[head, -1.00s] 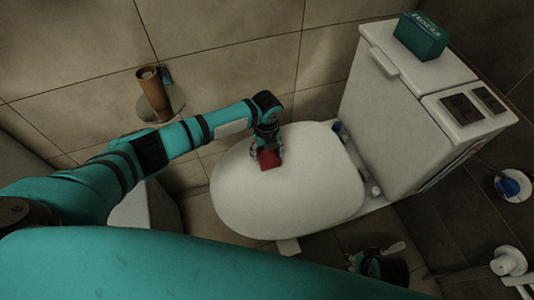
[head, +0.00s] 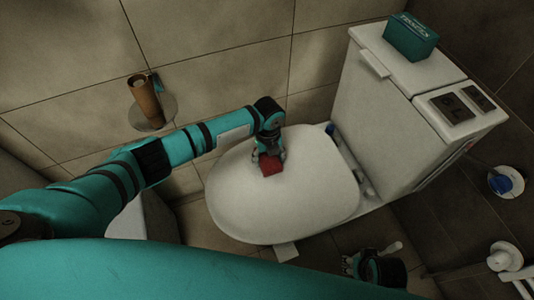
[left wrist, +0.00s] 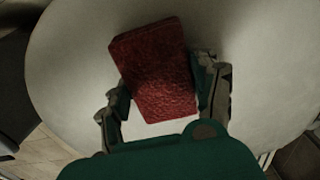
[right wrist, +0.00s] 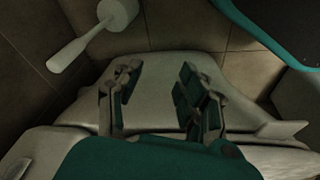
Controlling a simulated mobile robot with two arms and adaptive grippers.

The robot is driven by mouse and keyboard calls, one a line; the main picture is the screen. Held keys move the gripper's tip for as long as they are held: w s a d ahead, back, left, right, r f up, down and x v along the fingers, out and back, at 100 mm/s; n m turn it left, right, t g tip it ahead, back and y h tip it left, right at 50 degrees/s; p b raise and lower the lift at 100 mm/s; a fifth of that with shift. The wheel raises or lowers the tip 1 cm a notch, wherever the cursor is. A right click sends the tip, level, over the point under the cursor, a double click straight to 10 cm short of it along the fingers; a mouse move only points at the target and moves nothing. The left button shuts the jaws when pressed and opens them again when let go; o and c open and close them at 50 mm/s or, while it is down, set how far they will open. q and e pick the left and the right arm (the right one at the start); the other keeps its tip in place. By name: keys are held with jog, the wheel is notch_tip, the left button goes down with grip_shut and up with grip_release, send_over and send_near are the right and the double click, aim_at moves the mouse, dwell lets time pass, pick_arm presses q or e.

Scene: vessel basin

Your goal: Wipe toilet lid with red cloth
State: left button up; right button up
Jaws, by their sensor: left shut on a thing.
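The white toilet lid (head: 310,190) is closed and lies flat, seen from above in the head view; it also fills the left wrist view (left wrist: 70,60). My left gripper (head: 269,158) is over the far part of the lid, shut on the red cloth (head: 271,166). In the left wrist view the cloth (left wrist: 158,75) is a thick dark red block between the fingers. It appears to touch the lid, though contact is hard to confirm. My right gripper (right wrist: 155,100) is open and empty beside the toilet, low in the head view (head: 375,265).
The toilet tank (head: 385,100) stands right of the lid, with a teal box (head: 411,38) on top. A brown roll (head: 146,100) is on the left wall. A white brush (right wrist: 85,40) shows in the right wrist view. A blue-and-white item (head: 503,183) sits at right.

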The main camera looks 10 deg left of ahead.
aim_at(273, 168)
pick_arm(q)
jog(key=shift+s+d+p, duration=0.4)
jog(key=shift+s+p, duration=0.15)
jog(key=shift+s, duration=0.05)
jog(key=shift+s+d+p, duration=0.3)
jog(key=shift+s+p, duration=0.05)
jog(key=shift+s, duration=0.05)
jog(key=shift+s+d+p, duration=0.5)
jog(key=shift+s+p, duration=0.2)
jog(key=shift+s, duration=0.1)
jog(key=shift+s+d+f+p, duration=0.15)
jog(key=shift+s+d+p, duration=0.3)
jog(key=shift+s, duration=0.25)
jog(key=shift+s+d+p, duration=0.35)
jog(key=shift+s+p, duration=0.1)
jog(key=shift+s, duration=0.05)
jog(key=shift+s+d+p, duration=0.4)
jog(key=shift+s+p, duration=0.1)
jog(key=shift+s, duration=0.15)
jog(key=shift+s+d, duration=0.2)
jog(key=shift+s, duration=0.1)
pick_arm(e)
jog(key=s+d+f+g, duration=0.1)
jog(key=s+d+f, duration=0.1)
jog(key=s+f, duration=1.2)
jog(key=shift+f+g, duration=0.3)
jog(key=shift+f, duration=1.15)
jog(key=shift+w, duration=0.1)
